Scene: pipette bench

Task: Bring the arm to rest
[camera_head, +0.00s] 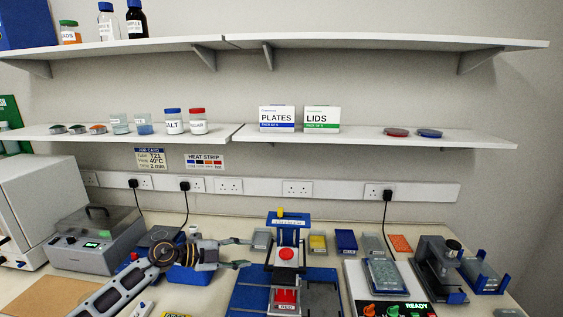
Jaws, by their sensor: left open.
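My left arm reaches in from the lower left over the bench. My left gripper (245,252) is open and empty, its two fingers pointing right. It is just left of the blue device (288,219) with a red button, and it looks apart from it. My right gripper does not show in this view.
A grey heater box (98,240) stands at the left, beside a white machine (40,207). At the right are a device with a green READY display (415,309) and a dark grey instrument (435,262). Shelves (370,139) hang above. A brown mat (48,296) lies front left.

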